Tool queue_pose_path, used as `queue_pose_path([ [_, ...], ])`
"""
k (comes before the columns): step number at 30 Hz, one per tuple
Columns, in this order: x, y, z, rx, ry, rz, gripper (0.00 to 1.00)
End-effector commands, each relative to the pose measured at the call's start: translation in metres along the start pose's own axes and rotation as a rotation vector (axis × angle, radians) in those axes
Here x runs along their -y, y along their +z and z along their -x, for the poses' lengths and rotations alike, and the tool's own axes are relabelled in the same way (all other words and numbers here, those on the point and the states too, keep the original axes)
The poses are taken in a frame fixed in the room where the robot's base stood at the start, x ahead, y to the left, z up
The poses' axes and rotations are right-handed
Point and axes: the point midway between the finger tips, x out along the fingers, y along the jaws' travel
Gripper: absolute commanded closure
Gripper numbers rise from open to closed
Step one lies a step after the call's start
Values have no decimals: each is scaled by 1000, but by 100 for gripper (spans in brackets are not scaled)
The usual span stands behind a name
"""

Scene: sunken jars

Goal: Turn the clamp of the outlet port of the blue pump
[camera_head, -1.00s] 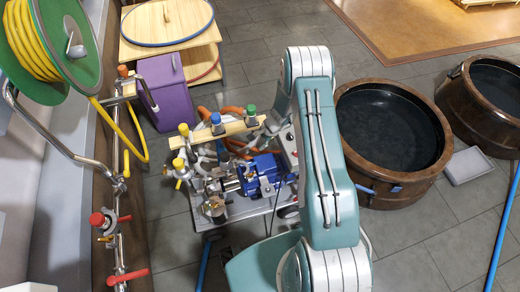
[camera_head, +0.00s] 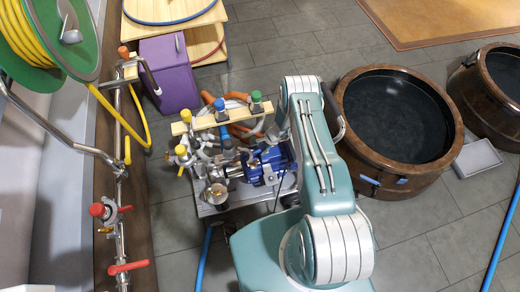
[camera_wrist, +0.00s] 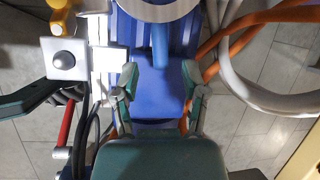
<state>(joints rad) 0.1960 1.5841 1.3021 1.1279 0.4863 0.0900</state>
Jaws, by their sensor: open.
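The blue pump (camera_head: 268,167) sits on a grey metal base plate (camera_head: 212,207), left of my arm in the head view. Metal fittings and valves (camera_head: 190,152) with yellow, blue and green knobs crowd around it. I cannot tell the outlet port's clamp apart among them. In the wrist view, a smooth blue body (camera_wrist: 155,92), likely the pump's housing, lies below my gripper (camera_wrist: 161,75). In the head view my gripper is hidden by my arm.
Orange and grey hoses (camera_wrist: 238,48) run right of my fingers. A dark round tub (camera_head: 398,185) stands right of my arm; a purple box (camera_head: 167,72) stands behind. Pipes with a red valve (camera_head: 97,210) line the left.

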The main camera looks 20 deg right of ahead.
Motion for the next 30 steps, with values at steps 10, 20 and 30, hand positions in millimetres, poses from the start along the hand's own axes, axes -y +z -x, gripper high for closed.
queue_pose_path([
  [10,0,0,-18,0,0,1,43],
  [20,0,0,-18,-1,0,0,100],
  [30,2,6,-21,-1,0,1,100],
])
